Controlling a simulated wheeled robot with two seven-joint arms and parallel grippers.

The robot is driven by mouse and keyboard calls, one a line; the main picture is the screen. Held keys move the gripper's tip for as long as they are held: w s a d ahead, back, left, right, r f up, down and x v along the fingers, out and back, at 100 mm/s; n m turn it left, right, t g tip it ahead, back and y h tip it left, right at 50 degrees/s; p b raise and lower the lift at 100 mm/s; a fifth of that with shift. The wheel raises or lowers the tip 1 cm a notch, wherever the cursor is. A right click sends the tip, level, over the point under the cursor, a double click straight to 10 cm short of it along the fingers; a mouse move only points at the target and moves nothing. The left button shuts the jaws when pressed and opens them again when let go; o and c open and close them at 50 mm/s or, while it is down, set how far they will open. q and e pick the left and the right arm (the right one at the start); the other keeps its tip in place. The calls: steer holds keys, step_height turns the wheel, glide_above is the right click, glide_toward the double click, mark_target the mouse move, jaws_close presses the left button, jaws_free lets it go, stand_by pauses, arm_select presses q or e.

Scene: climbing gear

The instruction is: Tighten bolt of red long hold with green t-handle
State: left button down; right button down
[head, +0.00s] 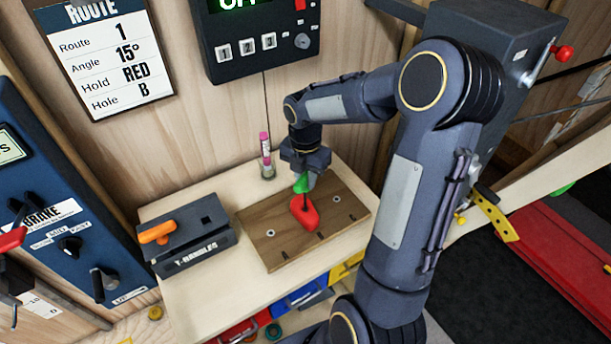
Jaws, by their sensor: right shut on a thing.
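The red long hold (304,214) lies on a brown wooden board (262,243) on the light wooden bench. My right gripper (305,178) points down over the hold and is shut on the green t-handle (301,185). The t-handle's dark shaft runs down to the hold; its tip and the bolt are too small to tell apart. An orange t-handle (157,232) rests in the dark T-HANDLES holder (193,255) at the left of the board. My left gripper is not in view.
A pink-topped vial (266,157) stands behind the board. A sign (110,50) reads Route 1, 15°, RED, hole B. A dark control box (262,42) hangs on the wall. Coloured bins (300,296) sit below the bench.

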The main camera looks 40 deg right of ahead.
steer(key=shift+f, duration=0.65)
steer(key=m+b, duration=0.1)
steer(key=m, duration=0.2)
steer(key=shift+f+m, duration=0.1)
steer(key=shift+m, duration=0.3)
steer(key=m+b, duration=0.1)
steer(key=m, duration=0.4)
steer(key=shift+s, duration=0.1)
steer(key=shift+m, duration=1.1)
steer(key=m, duration=0.5)
steer(key=shift+s+b, duration=0.1)
steer(key=shift+b, duration=0.2)
steer(key=m, duration=0.6)
